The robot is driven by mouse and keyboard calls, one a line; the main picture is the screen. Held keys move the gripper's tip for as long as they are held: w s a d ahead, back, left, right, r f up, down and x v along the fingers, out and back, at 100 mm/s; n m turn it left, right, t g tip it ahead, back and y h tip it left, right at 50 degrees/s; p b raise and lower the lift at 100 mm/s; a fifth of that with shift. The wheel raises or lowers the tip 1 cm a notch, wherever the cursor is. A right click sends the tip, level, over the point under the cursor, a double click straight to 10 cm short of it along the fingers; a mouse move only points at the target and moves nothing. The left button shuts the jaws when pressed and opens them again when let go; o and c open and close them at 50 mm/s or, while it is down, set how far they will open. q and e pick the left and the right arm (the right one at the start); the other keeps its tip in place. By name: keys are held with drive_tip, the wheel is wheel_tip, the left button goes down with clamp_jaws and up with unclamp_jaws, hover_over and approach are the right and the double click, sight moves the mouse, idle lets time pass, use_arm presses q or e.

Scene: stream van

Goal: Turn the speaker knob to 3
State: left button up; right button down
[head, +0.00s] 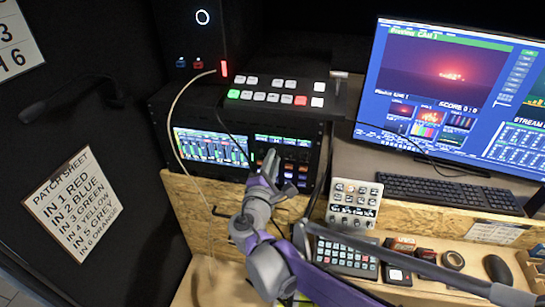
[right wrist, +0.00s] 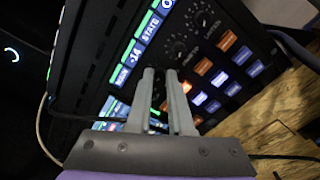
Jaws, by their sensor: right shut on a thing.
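The rack unit with the mixer screen (head: 212,146) stands on the wooden desk. Its right side carries a panel with small knobs and lit buttons. My right gripper (head: 272,157) reaches up to this panel, with its fingers against the knob area. In the right wrist view the two grey fingers of the gripper (right wrist: 161,76) are close together on something small at the panel. I take this to be the speaker knob; the fingers hide it, and I cannot read its setting. My left gripper is not in view.
Orange and white lit buttons (right wrist: 214,88) sit close to the fingers. A switcher (head: 275,94) lies on top of the rack, and a pale cable (head: 175,110) hangs at its left. A keypad (head: 354,203), a keyboard (head: 450,193) and a monitor (head: 455,85) are to the right.

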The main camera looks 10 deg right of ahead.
drive_tip(key=m+p, duration=0.2)
drive_tip(key=m, duration=0.4)
drive_tip(key=shift+m, duration=0.4)
idle(0.3)
drive_tip(key=c, duration=1.1)
unclamp_jaws()
drive_tip(key=v, duration=1.1)
drive_tip(key=shift+d, duration=0.1)
